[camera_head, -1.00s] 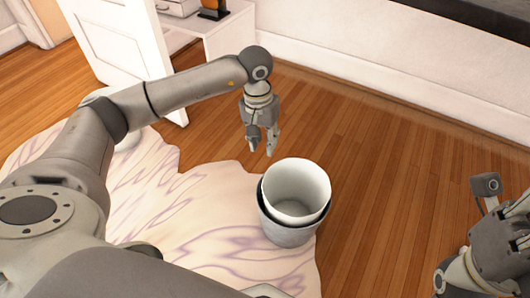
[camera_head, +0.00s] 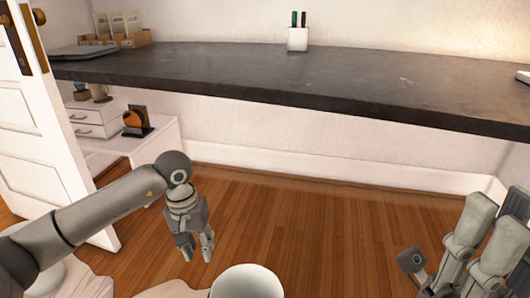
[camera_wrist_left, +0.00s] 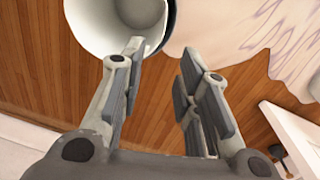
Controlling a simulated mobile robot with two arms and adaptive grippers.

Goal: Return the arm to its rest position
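My left gripper (camera_head: 197,250) hangs down over the wood floor, at the end of my left arm (camera_head: 110,215). In the left wrist view its two fingers (camera_wrist_left: 162,60) are apart with nothing between them. The white bin (camera_head: 247,284) is at the bottom edge of the head view, just right of the left gripper and mostly cut off. It also shows in the left wrist view (camera_wrist_left: 90,28), beyond the fingers, with a dark rim around part of it. My right gripper (camera_head: 480,235) is at the lower right, partly cut off; its opening is unclear.
A long dark desk top (camera_head: 300,85) spans the wall, with a pen cup (camera_head: 298,39) on it. A low white shelf (camera_head: 155,145) and a white door (camera_head: 40,130) stand left. A pale rug (camera_head: 70,285) lies at lower left. Wood floor (camera_head: 310,225) between the arms is clear.

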